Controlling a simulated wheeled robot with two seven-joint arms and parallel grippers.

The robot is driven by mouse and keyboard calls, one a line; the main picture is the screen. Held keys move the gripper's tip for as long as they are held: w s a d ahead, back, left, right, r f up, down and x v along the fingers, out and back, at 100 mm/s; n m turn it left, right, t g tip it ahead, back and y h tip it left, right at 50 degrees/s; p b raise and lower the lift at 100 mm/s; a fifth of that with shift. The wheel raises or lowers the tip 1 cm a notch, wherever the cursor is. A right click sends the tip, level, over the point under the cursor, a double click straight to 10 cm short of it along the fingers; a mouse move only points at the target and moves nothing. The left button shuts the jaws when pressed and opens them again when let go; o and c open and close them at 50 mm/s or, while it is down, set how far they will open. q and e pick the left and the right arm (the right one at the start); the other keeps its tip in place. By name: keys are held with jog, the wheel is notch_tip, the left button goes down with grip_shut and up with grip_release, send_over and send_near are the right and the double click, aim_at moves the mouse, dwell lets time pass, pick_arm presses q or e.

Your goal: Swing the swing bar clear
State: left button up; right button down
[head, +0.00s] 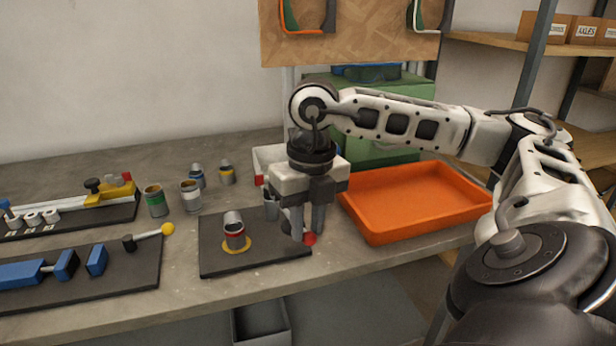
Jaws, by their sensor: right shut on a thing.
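My right gripper (307,220) points down over the right end of a dark base plate (215,262). It is shut on a part there that I take to be the swing bar, with its red end (310,239) showing at the fingertips. The fingers hide most of the bar, so I cannot tell its angle. On the plate, left of the gripper, a grey can with a red band (234,236) stands in a yellow ring (231,250). My left gripper is not in view.
An orange tray (372,232) sits close to the right of the gripper. Several small cans, including a green-banded one (156,202), stand to the left. A blue vise (96,260) with a yellow-ball handle (167,229) lies farther left. Bare bench runs along the front.

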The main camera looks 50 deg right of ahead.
jog(key=shift+d, duration=0.1)
jog(key=shift+r, duration=0.1)
jog(key=c, duration=1.5)
grip_release()
